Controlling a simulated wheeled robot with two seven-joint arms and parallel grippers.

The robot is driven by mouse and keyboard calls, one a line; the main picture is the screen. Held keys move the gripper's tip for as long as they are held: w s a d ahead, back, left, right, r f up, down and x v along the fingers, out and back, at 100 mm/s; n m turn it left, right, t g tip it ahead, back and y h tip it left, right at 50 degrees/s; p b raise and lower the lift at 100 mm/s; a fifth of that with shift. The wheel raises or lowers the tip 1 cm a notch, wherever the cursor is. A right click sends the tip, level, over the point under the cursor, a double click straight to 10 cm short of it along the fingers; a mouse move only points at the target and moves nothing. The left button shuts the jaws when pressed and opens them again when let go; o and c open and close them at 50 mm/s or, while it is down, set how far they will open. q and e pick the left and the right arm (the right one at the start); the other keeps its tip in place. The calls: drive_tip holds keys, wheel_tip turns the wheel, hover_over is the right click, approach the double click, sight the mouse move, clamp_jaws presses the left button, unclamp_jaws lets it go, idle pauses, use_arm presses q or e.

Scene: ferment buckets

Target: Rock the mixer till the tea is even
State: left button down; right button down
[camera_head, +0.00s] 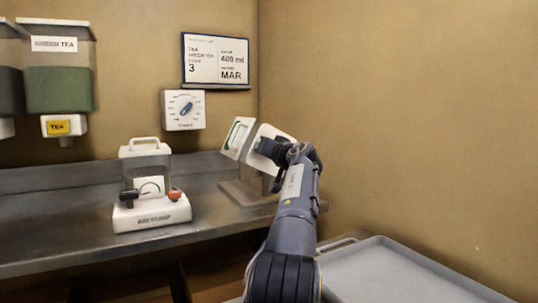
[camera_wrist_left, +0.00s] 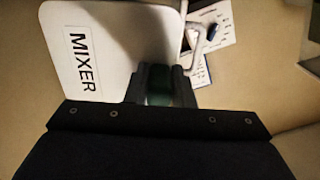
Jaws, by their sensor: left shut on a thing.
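The mixer (camera_head: 237,138) is a white box with a green-marked face, tilted on the metal counter in the head view. In the left wrist view its white panel (camera_wrist_left: 115,35) carries the word MIXER. My left gripper (camera_head: 270,150) is at the mixer's right side. In the left wrist view, the fingers (camera_wrist_left: 160,86) are closed around a dark green part at the panel's edge. The tea inside the mixer cannot be seen. My right gripper is not in view.
A white machine (camera_head: 152,212) with black and red knobs stands left on the counter (camera_head: 60,235). Green tea dispensers (camera_head: 60,88) hang at the far left. A dial (camera_head: 183,110) and a sign (camera_head: 216,60) are on the wall. A grey tray (camera_head: 400,272) lies lower right.

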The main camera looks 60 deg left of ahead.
sight(259, 160)
use_arm(q)
wheel_tip(259, 160, down, 2)
drive_tip(key=n+b, duration=0.3)
drive_tip(key=shift+s+f+n, duration=0.15)
drive_tip(key=shift+f+n, duration=0.1)
drive_tip(key=shift+n, duration=0.15)
drive_tip(key=shift+f+n+b, duration=0.45)
drive_tip(key=shift+n+b, duration=0.25)
drive_tip(key=shift+n, duration=0.35)
drive_tip(key=shift+f+n+b, duration=0.4)
drive_tip(key=shift+n+b, duration=0.3)
drive_tip(key=shift+n, duration=0.35)
drive_tip(key=shift+w, duration=0.2)
drive_tip(key=c, duration=1.2)
unclamp_jaws()
drive_tip(key=shift+r, duration=0.1)
drive_tip(key=shift+c, duration=0.2)
drive_tip(key=shift+d, duration=0.1)
